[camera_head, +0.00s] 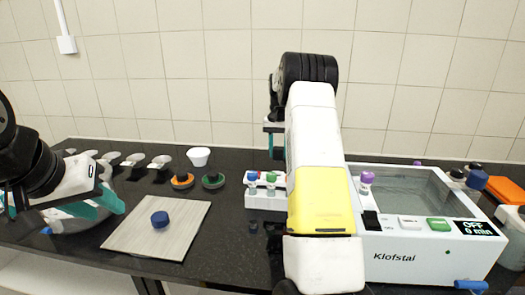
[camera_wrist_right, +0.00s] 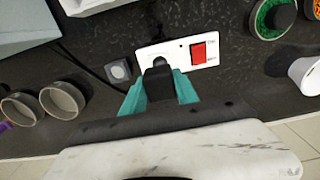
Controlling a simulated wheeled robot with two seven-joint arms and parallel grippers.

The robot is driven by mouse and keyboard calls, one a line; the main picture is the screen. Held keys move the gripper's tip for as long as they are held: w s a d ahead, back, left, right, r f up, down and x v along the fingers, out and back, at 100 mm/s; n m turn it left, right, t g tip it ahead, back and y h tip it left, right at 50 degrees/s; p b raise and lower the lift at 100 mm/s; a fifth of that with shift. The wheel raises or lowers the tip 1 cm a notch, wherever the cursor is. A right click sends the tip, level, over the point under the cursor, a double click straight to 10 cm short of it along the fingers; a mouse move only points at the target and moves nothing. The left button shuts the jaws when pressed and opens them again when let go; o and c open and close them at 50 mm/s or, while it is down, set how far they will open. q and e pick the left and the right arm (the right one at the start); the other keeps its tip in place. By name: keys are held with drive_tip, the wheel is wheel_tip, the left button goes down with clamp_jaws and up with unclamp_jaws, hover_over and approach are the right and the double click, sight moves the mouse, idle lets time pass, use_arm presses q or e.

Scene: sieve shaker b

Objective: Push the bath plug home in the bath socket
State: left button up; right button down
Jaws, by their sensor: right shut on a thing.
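My right gripper (camera_wrist_right: 158,84) is shut on the dark bath plug (camera_wrist_right: 158,66) in the right wrist view. The plug is at the lower left part of the white bath socket (camera_wrist_right: 178,57), which has a red switch (camera_wrist_right: 198,52). I cannot tell how deep the plug sits, as its contact with the socket is hidden. In the head view my right arm covers the socket, and only a teal part of the gripper shows left of the arm. My left gripper (camera_head: 94,207) is open at the far left, over a rounded metal container. The white Klofstal bath (camera_head: 400,252) shows OFF.
A board (camera_head: 190,235) with a blue-capped item (camera_head: 160,219) lies left of centre. A white rack (camera_head: 262,202) with capped vials stands beside the bath. In the wrist view a small grey block (camera_wrist_right: 118,70), a dark cable and two cups (camera_wrist_right: 62,100) lie left of the socket.

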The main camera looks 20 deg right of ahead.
drive_tip(key=shift+f, duration=0.1)
drive_tip(key=shift+f, duration=2.75)
drive_tip(key=shift+f, duration=0.4)
drive_tip(key=c, duration=0.9)
unclamp_jaws()
drive_tip(key=shift+o, duration=0.2)
wheel_tip(320, 180, up, 7)
drive_tip(key=shift+f, duration=0.2)
drive_tip(key=shift+r, duration=0.65)
